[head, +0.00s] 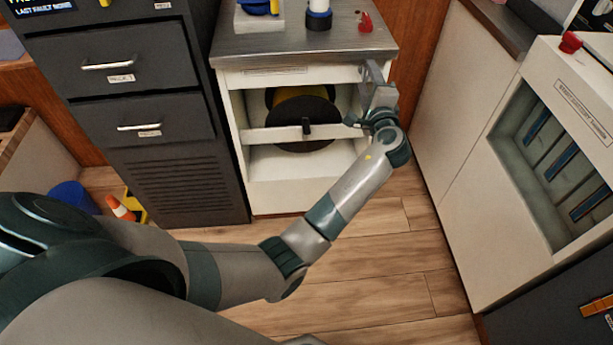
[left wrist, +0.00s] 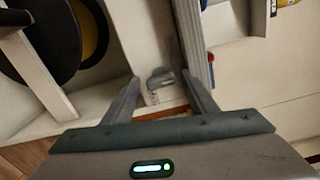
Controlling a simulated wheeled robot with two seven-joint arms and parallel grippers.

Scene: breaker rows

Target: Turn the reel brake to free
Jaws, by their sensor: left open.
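A large black cable reel (head: 303,110) with a yellow middle sits in the open bay of the white cabinet (head: 270,192). It also shows at the upper left in the left wrist view (left wrist: 40,45). My left gripper (head: 364,96) is open at the bay's right side. In the left wrist view a small grey metal piece (left wrist: 160,78) shows between the open fingers (left wrist: 160,96), apart from both as far as I can see. It may be the brake handle; its setting is not readable. My right gripper is not in view.
A white bar with a black knob (head: 306,127) crosses in front of the reel. A metal worktop (head: 300,45) lies above the bay, with a red item (head: 365,21) on it. Dark drawers (head: 125,60) stand left. A white cabinet (head: 450,150) stands right. The floor between is clear.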

